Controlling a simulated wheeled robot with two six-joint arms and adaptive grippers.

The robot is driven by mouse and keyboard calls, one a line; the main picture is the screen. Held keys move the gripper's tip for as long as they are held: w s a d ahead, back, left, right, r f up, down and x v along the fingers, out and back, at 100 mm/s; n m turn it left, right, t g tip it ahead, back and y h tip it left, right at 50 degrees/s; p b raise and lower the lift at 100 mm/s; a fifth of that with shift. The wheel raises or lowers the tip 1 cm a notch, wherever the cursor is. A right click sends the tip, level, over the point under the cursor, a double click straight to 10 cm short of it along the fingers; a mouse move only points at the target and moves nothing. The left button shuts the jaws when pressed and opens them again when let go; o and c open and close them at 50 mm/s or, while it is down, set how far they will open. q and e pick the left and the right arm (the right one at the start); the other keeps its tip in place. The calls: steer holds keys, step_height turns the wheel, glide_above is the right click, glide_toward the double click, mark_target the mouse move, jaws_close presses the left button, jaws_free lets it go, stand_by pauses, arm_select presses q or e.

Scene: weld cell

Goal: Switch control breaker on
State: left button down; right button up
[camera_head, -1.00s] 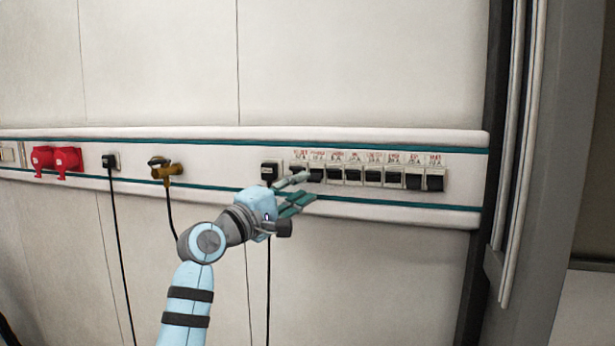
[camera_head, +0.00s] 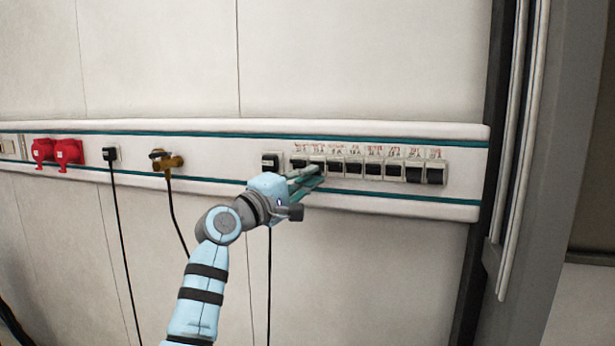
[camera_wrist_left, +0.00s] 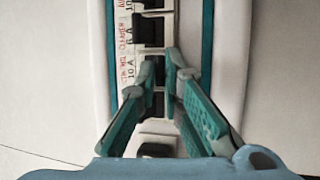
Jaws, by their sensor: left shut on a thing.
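In the left wrist view, the control breaker (camera_wrist_left: 157,76) lies beside the label reading CONTROL 10 A. My left gripper (camera_head: 316,172) has its green fingers at this end of the row. In the left wrist view, my left gripper (camera_wrist_left: 160,65) has one finger on each side of the control breaker and is shut on it. The fingers partly hide the toggle, and its on or off position cannot be told. My right gripper is not in view.
Several more breakers (camera_head: 395,171) run to the right along the wall rail (camera_head: 220,158). A black plug (camera_head: 270,161) sits just left of the row. Cords hang below.

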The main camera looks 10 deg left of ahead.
arm_select(q)
steer(key=shift+s+r+n+g+y+p, duration=0.1)
steer(key=shift+r+n+g+y+p, duration=0.45)
steer(key=shift+g, duration=0.35)
steer(key=shift+w+r+n+g+y+p, duration=0.1)
steer(key=shift+r+n+g+y+p, duration=0.35)
steer(key=shift+g+p, duration=0.35)
steer(key=shift+s+r+n+g+y+p, duration=0.1)
steer(key=shift+r+n+g+y+p, duration=0.35)
steer(key=shift+g, duration=0.55)
steer(key=shift+f, duration=0.15)
